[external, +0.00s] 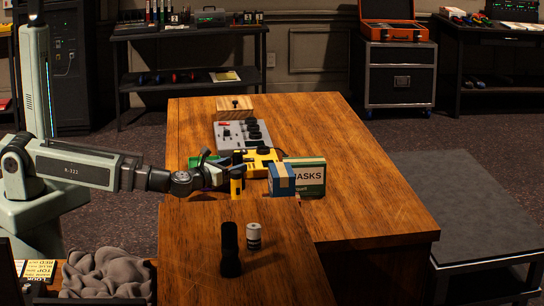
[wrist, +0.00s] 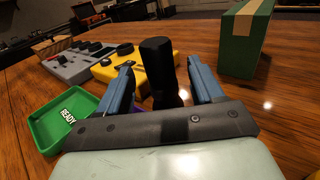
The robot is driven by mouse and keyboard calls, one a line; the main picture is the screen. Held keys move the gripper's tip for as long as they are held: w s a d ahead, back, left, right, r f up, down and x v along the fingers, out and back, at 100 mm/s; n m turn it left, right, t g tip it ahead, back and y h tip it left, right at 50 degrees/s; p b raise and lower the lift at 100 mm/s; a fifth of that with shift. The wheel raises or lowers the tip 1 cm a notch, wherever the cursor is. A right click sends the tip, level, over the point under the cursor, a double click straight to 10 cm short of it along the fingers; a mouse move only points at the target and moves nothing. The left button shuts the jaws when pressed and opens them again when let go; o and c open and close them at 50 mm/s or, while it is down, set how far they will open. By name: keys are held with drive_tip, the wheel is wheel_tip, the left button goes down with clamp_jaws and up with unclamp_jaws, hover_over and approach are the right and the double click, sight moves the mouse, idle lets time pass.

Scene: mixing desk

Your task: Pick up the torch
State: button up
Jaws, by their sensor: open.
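In the wrist view a black, torch-shaped cylinder (wrist: 157,64) stands upright, with a broad head and a narrower neck. It shows between the two blue fingers of my open gripper (wrist: 164,80), with a gap on each side; its lower end is hidden by the gripper. In the external view a black torch (external: 230,250) stands upright on the near desktop, and my gripper (external: 226,176) appears farther back. I cannot tell whether the two views show the same black object.
A white-and-black canister (external: 254,236) stands beside the near torch. A yellow device (wrist: 145,68), a grey mixer (wrist: 80,66), a green tray (wrist: 60,122) and a green taped box (wrist: 245,40) surround the gripper. A MASKS box (external: 312,177) stands by a blue box (external: 281,181). The desk's right side is clear.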

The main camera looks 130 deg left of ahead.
sight(242, 162)
drive_tip(key=a, duration=0.4)
drive_tip(key=shift+w+a, duration=0.2)
drive_tip(key=shift+w, duration=0.15)
drive_tip(key=shift+c, duration=0.2)
drive_tip(key=c, duration=1.1)
drive_tip(key=shift+c, duration=0.2)
